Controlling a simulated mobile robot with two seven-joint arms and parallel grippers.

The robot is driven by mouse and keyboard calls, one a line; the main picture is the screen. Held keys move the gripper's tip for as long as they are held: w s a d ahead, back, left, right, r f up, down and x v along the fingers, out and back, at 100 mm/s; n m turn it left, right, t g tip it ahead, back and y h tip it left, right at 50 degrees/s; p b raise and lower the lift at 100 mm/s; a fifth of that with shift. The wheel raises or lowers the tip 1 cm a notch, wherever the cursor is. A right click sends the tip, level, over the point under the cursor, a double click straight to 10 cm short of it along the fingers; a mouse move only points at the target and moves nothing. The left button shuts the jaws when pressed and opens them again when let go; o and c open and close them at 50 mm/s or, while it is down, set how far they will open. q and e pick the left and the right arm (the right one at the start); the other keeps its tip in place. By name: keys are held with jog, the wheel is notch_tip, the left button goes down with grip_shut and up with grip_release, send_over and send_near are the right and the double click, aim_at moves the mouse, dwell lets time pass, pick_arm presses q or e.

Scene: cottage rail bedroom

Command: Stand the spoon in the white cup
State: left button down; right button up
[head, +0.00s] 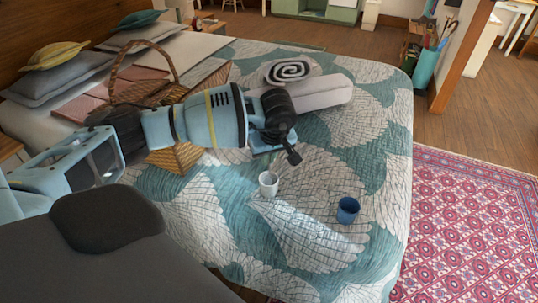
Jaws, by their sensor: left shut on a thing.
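The white cup (268,184) stands upright on the patterned bed cover. My left gripper (292,157) is above and slightly right of it in the picture, apart from the cup. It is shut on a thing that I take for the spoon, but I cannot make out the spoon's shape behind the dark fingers. No spoon shows in the white cup or lying on the cover. My right gripper is not in view.
A dark blue cup (347,210) stands right of the white cup. A wicker basket (178,157) is behind my left arm. A pale bolster (325,94) and a spiral-patterned cushion (288,71) lie farther back. The cover around the cups is mostly clear.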

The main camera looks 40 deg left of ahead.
pick_arm(q)
jog(key=c, duration=1.5)
grip_release()
jog(key=shift+v, duration=3.95)
